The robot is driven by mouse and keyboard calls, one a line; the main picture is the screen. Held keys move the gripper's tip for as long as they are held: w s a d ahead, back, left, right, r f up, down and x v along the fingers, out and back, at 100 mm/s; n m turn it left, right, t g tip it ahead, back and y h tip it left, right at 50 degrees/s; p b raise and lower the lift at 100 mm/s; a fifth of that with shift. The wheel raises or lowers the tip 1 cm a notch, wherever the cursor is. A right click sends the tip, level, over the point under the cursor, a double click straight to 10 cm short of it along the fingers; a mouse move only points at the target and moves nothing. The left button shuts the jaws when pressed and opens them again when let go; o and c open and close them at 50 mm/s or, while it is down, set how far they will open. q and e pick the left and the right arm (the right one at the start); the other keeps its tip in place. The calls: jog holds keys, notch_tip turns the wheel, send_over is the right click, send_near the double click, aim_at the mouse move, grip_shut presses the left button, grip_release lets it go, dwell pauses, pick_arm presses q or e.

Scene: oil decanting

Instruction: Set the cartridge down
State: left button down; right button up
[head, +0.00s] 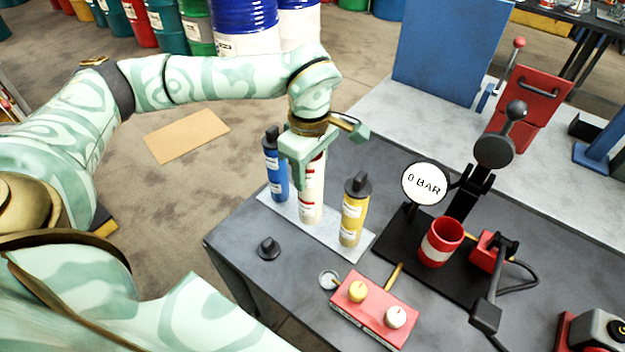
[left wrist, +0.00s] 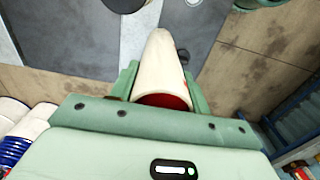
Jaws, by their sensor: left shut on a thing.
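My left gripper (head: 303,152) points down and is shut on the white cartridge (head: 311,206), which has red near its top. The cartridge is upright between the blue cartridge (head: 276,172) and the yellow cartridge (head: 352,215), over the pale strip (head: 341,249). I cannot tell whether its bottom touches the strip. In the left wrist view the white cartridge (left wrist: 161,62) sits between the fingers, with its red end toward the camera. My right gripper is not in view.
A loose black cap (head: 268,247) lies on the dark table at the front left. A red box with two knobs (head: 374,311) is in front. A black press with a red cup (head: 440,243) and a "0 BAR" gauge (head: 424,184) stands to the right.

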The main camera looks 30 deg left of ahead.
pick_arm(q)
jog(key=w+a+f+b, duration=0.1)
jog(key=w+a+f, duration=0.2)
jog(key=w+f, duration=0.3)
jog(key=shift+w+a+f, duration=0.15)
jog(key=shift+a+f, duration=0.05)
jog(key=shift+f, duration=1.9)
jog(key=c, duration=0.7)
grip_release()
notch_tip(320, 180, up, 12)
jog(key=shift+r+p, duration=0.15)
jog(key=shift+p, duration=0.4)
